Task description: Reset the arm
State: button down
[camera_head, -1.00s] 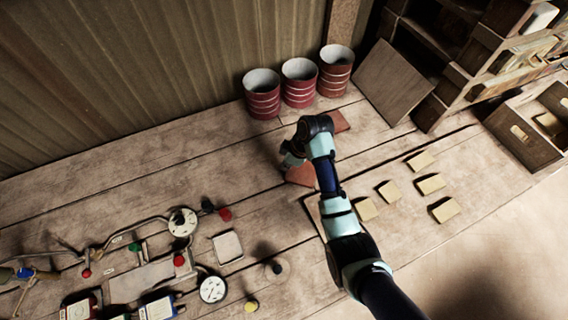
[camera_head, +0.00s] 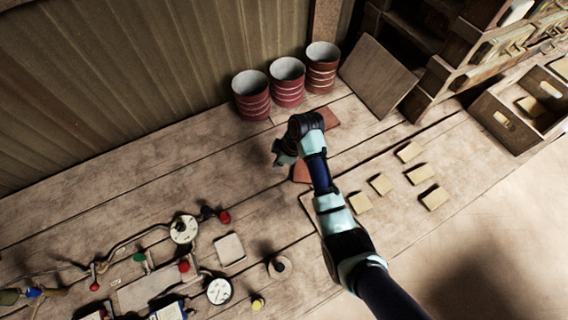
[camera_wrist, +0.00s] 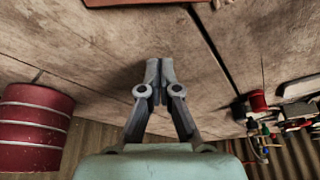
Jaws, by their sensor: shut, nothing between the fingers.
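My arm reaches from the lower right over the wooden table in the head view. My gripper (camera_head: 281,154) hangs above the middle of the table, left of the wrist. In the wrist view my gripper (camera_wrist: 160,66) has its fingertips together with nothing between them, over bare planks. A reddish tile (camera_head: 301,172) lies partly hidden under my arm. Another reddish tile (camera_head: 329,118) lies behind the wrist. A strip of reddish tile (camera_wrist: 140,2) shows at the top edge of the wrist view.
Three red cans (camera_head: 287,83) stand by the wall; one shows in the wrist view (camera_wrist: 33,128). Several tan tiles (camera_head: 380,184) lie right of my arm. Pipes and gauges (camera_head: 184,229) fill the lower left. A crate (camera_head: 504,122) and shelf stand at right. Planks left of the gripper are clear.

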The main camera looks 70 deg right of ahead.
jog(key=s+p+v, duration=0.1)
jog(key=v, duration=0.7)
jog(key=shift+d, duration=0.2)
jog(key=shift+r, duration=0.1)
jog(key=w+a+r+t+h, duration=0.1)
jog(key=w+a+r, duration=0.2)
jog(key=w+a, duration=0.4)
jog(key=w+a+r+t+h, duration=0.1)
jog(key=w+a+r+t, duration=0.15)
jog(key=w+a, duration=0.45)
jog(key=s+a+r+m+t, duration=0.15)
jog(key=a+r, duration=0.25)
jog(key=a, duration=0.4)
jog(key=s+a+r+t+y, duration=0.1)
jog(key=a+r+t, duration=0.1)
jog(key=a+r, duration=0.5)
jog(key=s+a+r+m+t, duration=0.1)
jog(key=a+r+t, duration=0.1)
jog(key=a, duration=0.8)
notch_tip(320, 180, up, 23)
jog(key=p, duration=2.3)
jog(key=shift+w+r, duration=0.2)
jog(key=shift+r, duration=0.05)
